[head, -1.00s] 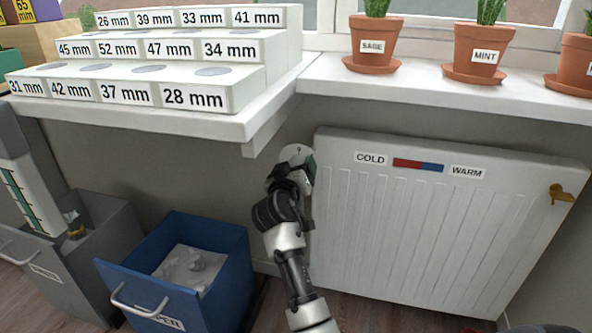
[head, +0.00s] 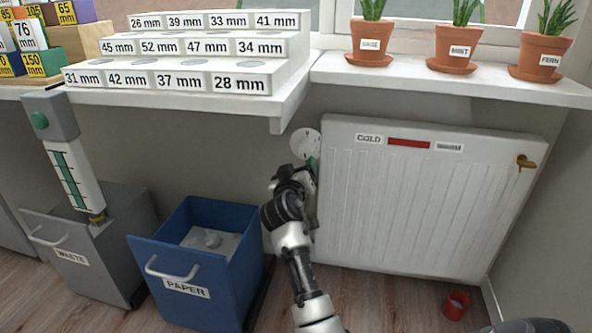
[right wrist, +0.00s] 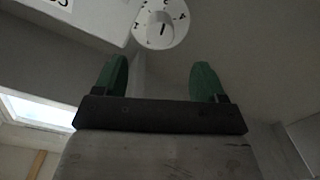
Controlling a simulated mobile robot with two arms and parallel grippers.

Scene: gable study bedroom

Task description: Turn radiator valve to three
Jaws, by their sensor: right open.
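The radiator valve is a round white dial (head: 304,144) at the radiator's upper left corner, under the window sill. In the right wrist view the dial (right wrist: 160,24) has small dark marks around its rim and a raised central grip with a short dark line; I cannot read the setting surely. My right gripper (head: 313,168) is just below the dial, partly hidden by its own wrist. In the right wrist view its green fingers (right wrist: 160,80) are apart and empty, with the dial beyond their tips. The white radiator (head: 420,200) has a COLD–WARM strip (head: 409,143), now all red. My left gripper is out of view.
The sill overhangs the dial; a stepped white block (head: 190,50) and potted herbs (head: 460,50) stand on it. A blue paper bin (head: 190,285) and grey waste bin (head: 85,275) stand at left. A red ring (head: 456,305) lies on the floor at right.

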